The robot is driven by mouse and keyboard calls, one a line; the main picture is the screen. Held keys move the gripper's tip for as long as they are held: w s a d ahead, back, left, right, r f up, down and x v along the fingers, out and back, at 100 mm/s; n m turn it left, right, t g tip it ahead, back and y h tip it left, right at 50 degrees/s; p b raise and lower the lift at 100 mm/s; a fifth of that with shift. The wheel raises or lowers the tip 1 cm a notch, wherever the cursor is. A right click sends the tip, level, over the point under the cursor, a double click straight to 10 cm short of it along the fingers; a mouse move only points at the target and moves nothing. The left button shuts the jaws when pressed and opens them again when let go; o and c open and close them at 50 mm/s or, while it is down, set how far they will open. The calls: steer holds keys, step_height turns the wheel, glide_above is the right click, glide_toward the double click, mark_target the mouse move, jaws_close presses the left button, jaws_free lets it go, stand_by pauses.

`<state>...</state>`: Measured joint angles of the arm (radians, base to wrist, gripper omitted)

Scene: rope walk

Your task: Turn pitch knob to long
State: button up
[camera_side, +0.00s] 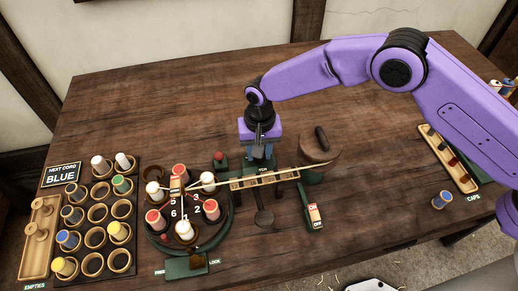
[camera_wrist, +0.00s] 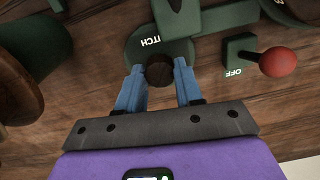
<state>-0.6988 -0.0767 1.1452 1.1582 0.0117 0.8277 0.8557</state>
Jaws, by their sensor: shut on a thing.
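The pitch knob (camera_wrist: 158,72) is a small dark round knob on a round green base (camera_wrist: 135,50), whose printed label reads "ITCH" where it shows. My gripper (camera_wrist: 159,78) has its two blue fingers on either side of the knob, shut on it. In the side view my gripper (camera_side: 259,154) points down behind the long wooden rail, and its fingers hide the knob. I cannot tell which way the knob is turned, and no "long" mark is readable.
A red ball lever (camera_wrist: 278,62) marked OFF stands close beside the knob. A wooden rail (camera_side: 265,179) with cords runs in front of my gripper. A round wooden piece with a dark handle (camera_side: 321,139) stands right. The back of the table is clear.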

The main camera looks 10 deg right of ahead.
steer(key=n, duration=0.6)
stand_by(0.6)
steer(key=o, duration=1)
steer(key=shift+o, duration=0.2)
step_height(320, 180, up, 18)
steer(key=shift+f, duration=0.25)
steer(key=shift+d, duration=0.15)
